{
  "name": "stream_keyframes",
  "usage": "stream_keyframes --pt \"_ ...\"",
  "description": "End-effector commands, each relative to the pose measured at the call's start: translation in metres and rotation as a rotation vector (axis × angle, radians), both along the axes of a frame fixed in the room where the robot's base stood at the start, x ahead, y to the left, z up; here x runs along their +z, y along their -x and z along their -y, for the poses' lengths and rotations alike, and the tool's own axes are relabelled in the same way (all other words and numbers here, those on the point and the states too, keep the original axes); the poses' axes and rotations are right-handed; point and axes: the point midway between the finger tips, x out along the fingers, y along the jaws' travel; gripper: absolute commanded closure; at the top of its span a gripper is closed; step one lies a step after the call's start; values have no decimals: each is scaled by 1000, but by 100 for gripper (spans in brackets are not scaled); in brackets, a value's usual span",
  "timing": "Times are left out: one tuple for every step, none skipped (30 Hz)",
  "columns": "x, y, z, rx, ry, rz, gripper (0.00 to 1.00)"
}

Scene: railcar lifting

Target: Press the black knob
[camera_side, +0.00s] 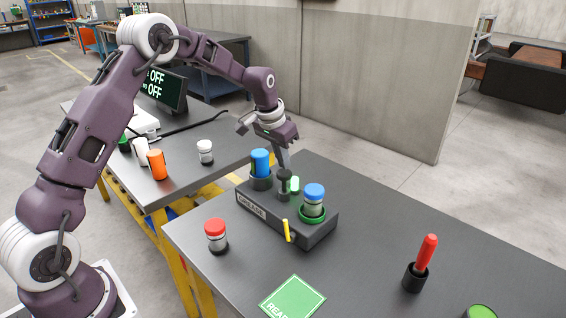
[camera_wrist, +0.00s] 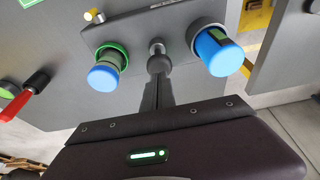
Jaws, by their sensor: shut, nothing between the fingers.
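The black knob (camera_side: 285,176) stands upright on top of a dark grey box labelled GREASE (camera_side: 262,212), between two holders with blue-capped jars. In the wrist view the knob (camera_wrist: 157,64) is right at the tip of my fingers. My gripper (camera_side: 284,163) is shut and empty, its fingers pointing down onto the knob top. The fingertips (camera_wrist: 156,80) look at or very near the knob; I cannot tell for sure whether they touch.
A blue-capped jar (camera_side: 314,196) sits in a green-ringed holder, another (camera_side: 261,161) in a dark holder. A yellow lever (camera_side: 287,230) is on the box front. A red-capped jar (camera_side: 216,235), a green card (camera_side: 292,300) and a red-handled tool (camera_side: 426,256) are on the table around it.

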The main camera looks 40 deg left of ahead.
Motion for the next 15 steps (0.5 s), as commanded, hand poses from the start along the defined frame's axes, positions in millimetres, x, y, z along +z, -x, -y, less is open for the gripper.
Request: stream_keyframes --pt "-5 0 0 0 1 -2 100" --pt "-7 0 0 0 0 -1 100" --pt "-9 0 0 1 0 -1 100" --pt "-9 0 0 1 0 0 100" --pt "-10 0 0 1 0 0 100" --pt "-10 0 0 1 0 0 100" --pt "-10 0 0 1 0 0 100" --pt "-10 0 0 1 0 0 100" --pt "-10 0 0 1 0 0 100" --pt "-10 0 0 1 0 0 100" --pt "-10 0 0 1 0 0 100" --pt "-10 0 0 1 0 0 100" --pt "-10 0 0 1 0 0 100" --pt "-11 0 0 1 0 0 100" --pt "-12 0 0 1 0 -1 100"
